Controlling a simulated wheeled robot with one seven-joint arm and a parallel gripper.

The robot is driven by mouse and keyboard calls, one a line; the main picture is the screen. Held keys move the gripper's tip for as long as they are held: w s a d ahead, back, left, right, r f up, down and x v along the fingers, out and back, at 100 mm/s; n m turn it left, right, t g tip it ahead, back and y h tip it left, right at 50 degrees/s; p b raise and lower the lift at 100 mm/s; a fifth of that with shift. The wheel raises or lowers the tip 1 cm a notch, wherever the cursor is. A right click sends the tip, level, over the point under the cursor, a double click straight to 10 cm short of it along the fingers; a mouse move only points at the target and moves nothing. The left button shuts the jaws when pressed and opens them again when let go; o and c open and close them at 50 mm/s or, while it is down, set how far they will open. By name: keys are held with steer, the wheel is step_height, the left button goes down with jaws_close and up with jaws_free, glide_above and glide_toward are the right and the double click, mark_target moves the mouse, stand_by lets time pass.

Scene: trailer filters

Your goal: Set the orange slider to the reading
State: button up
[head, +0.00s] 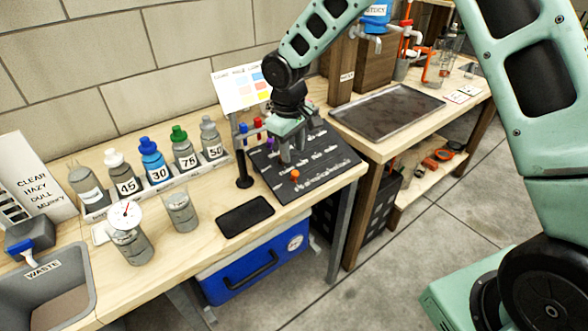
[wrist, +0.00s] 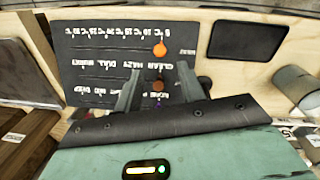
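The orange slider (head: 295,174) is a small round knob on a dark slanted panel (head: 325,160). It sits at the left end of the front row, which carries °C marks; the wrist view shows the knob (wrist: 160,49) beside upside-down labels. My gripper (head: 293,156) is over the panel, behind the orange slider in the head view. In the wrist view its fingers (wrist: 158,76) are apart, with a brown knob (wrist: 157,85) seen between them; I cannot tell if they touch it. A round dial gauge (head: 126,213) with a red needle stands in a jar; its numbers are too small to read.
Labelled bottles (head: 152,160) stand in a rack behind the jars. A grey waste bin (head: 45,285) is at far left, a metal tray (head: 388,110) at right.

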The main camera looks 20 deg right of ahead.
mark_target(295, 172)
steer(key=f, duration=0.8)
steer(key=shift+w+d+f, duration=0.15)
steer(key=shift+d, duration=0.15)
steer(key=shift+p, duration=0.3)
jaws_close()
